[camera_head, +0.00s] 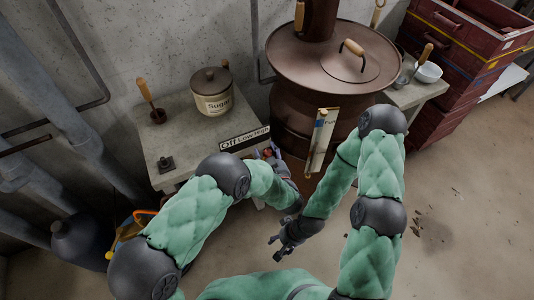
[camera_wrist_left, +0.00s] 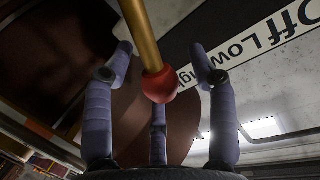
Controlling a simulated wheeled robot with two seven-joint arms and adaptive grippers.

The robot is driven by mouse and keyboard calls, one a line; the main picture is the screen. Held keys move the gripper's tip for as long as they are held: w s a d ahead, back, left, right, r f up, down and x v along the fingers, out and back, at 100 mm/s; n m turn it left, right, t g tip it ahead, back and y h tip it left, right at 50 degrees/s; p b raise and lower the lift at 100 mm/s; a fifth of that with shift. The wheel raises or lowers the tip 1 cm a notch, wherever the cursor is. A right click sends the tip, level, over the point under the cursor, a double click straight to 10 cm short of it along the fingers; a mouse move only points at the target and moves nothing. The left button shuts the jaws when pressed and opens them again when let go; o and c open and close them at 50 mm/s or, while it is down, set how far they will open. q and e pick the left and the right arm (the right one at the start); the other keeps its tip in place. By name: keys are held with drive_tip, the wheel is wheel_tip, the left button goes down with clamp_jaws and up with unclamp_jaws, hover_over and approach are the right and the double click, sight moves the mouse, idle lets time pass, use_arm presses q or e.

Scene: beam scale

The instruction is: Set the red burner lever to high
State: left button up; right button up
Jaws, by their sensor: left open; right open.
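The red burner lever is a brass rod with a red ball knob (camera_wrist_left: 160,86). In the head view the knob (camera_head: 267,153) shows small at the table's front, just below the "High" end of the Off/Low/High label (camera_head: 244,139). The label also shows in the left wrist view (camera_wrist_left: 262,45). My left gripper (camera_wrist_left: 162,62) is open, its fingers spread on both sides of the knob and one behind it; I cannot tell whether any touches. In the head view my left gripper (camera_head: 273,158) partly hides the knob. My right gripper (camera_head: 277,240) is open and empty, lower down over the floor.
A sugar pot (camera_head: 212,92) and a wooden-handled lever (camera_head: 148,96) stand on the grey table (camera_head: 185,127). The large brown boiler (camera_head: 300,75) stands close right of my left gripper. A "Fuel" label plate (camera_head: 322,135) sits at its front. Floor at right is clear.

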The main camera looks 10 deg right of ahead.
use_arm(q)
wheel_tip(320, 180, up, 10)
idle(0.5)
